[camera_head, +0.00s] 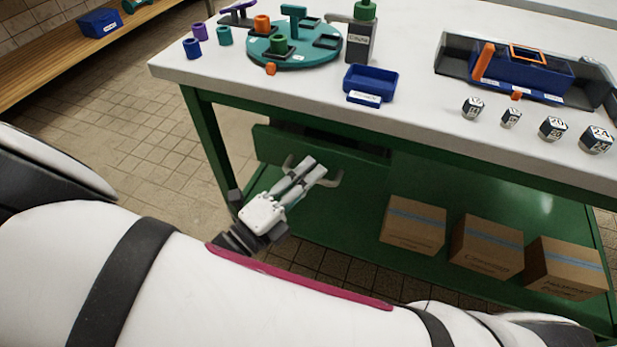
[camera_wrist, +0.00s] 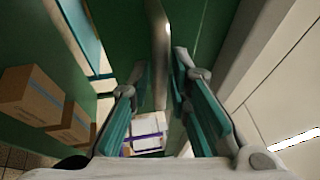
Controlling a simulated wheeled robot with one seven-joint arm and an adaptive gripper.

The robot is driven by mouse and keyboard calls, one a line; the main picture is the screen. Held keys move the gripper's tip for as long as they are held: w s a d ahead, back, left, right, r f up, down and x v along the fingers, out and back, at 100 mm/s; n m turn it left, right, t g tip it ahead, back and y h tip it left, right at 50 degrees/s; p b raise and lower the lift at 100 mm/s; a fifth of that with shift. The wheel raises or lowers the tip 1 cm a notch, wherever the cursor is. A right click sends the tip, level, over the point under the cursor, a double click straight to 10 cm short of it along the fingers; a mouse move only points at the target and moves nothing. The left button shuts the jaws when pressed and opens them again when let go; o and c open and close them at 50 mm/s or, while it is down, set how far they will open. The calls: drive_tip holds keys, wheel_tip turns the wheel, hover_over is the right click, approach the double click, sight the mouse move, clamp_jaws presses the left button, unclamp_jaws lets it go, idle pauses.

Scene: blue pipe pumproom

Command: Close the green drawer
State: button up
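The green drawer (camera_head: 272,146) is under the left part of the workbench. It stands pulled out, with a dark gap showing behind its front. Its grey bar handle (camera_head: 334,180) is partly hidden behind my gripper (camera_head: 316,172) in the head view. In the wrist view the handle (camera_wrist: 159,40) runs between the two fingers of my gripper (camera_wrist: 160,66), in front of the green drawer face (camera_wrist: 204,25). The fingers are apart, with visible gaps on both sides of the bar. I cannot tell whether either finger touches it.
The white bench top (camera_head: 420,110) holds a teal round tray (camera_head: 297,57), a blue bin (camera_head: 370,82) and several numbered blocks. Several cardboard boxes (camera_head: 413,224) stand on the green lower shelf (camera_head: 350,240). A green table leg (camera_head: 205,140) is left of the drawer.

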sight(318, 160)
drive_tip(key=shift+d, duration=0.1)
clamp_jaws()
drive_tip(key=shift+w+d+r+p, duration=0.1)
drive_tip(key=shift+w+d+p, duration=0.2)
drive_tip(key=shift+w+p, duration=0.45)
drive_tip(key=shift+w+d+r+p, duration=0.1)
drive_tip(key=shift+w+d+p, duration=0.25)
drive_tip(key=shift+w, duration=0.7)
drive_tip(key=shift+w+f, duration=0.15)
drive_tip(key=shift+w, duration=0.25)
unclamp_jaws()
drive_tip(key=shift+w, duration=0.1)
drive_tip(key=shift+d, duration=0.1)
